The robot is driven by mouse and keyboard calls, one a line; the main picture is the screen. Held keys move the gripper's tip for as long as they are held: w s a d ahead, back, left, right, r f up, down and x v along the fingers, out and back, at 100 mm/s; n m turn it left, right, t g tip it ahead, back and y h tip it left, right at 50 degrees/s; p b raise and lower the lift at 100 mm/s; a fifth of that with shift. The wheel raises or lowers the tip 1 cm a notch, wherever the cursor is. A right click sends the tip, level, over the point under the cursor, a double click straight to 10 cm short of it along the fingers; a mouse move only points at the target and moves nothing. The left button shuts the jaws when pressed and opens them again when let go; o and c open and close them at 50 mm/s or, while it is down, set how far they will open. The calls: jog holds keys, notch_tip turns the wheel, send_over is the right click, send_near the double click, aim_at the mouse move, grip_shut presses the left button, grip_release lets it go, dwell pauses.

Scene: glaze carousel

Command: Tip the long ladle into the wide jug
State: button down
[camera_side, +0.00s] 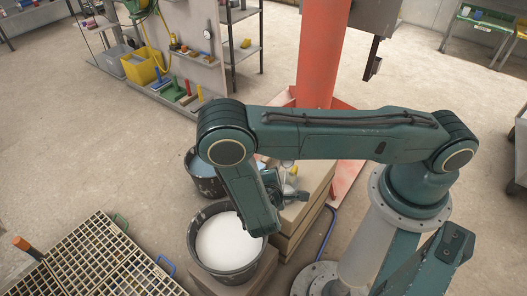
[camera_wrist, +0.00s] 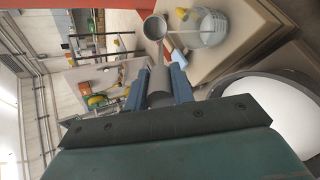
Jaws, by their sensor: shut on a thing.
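My gripper (camera_wrist: 160,78) is shut on a thick grey handle (camera_wrist: 159,90), which I take to be the long ladle's. A round grey cup with a dark inside (camera_wrist: 155,27) shows beyond the fingers in the wrist view; it may be the ladle's bowl, but I cannot see the join. A wide, pale see-through vessel (camera_wrist: 208,30), likely the wide jug, stands on the tan block to the right of the cup. In the side view my gripper (camera_side: 279,190) is over the block, and the arm hides most of this area.
A black bucket of white glaze (camera_side: 196,238) stands in front of the block (camera_side: 293,222); its white surface fills the wrist view's right side. A bucket of pale blue glaze (camera_side: 207,186) is behind it. A red column (camera_side: 323,50) rises behind. Metal grating (camera_side: 95,265) lies left.

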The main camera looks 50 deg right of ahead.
jog(key=shift+s+a+f+t+h, duration=0.2)
jog(key=shift+a+f+h, duration=0.2)
jog(key=shift+f, duration=0.2)
jog(key=shift+s+a+f+t+h, duration=0.15)
jog(key=shift+a+f+t+h, duration=0.1)
jog(key=shift+f+h, duration=0.3)
jog(key=shift+s+a+f+t+h, duration=0.2)
jog(key=shift+a+f+h, duration=0.15)
jog(key=shift+f, duration=0.35)
dwell(1.6)
jog(key=shift+s+a+f+t+h, duration=0.15)
jog(key=shift+f+t+h, duration=0.25)
jog(key=shift+f+h, duration=0.65)
jog(key=shift+a+f+t+h, duration=0.15)
jog(key=shift+f+t+h, duration=0.3)
jog(key=shift+f, duration=0.95)
dwell(2.1)
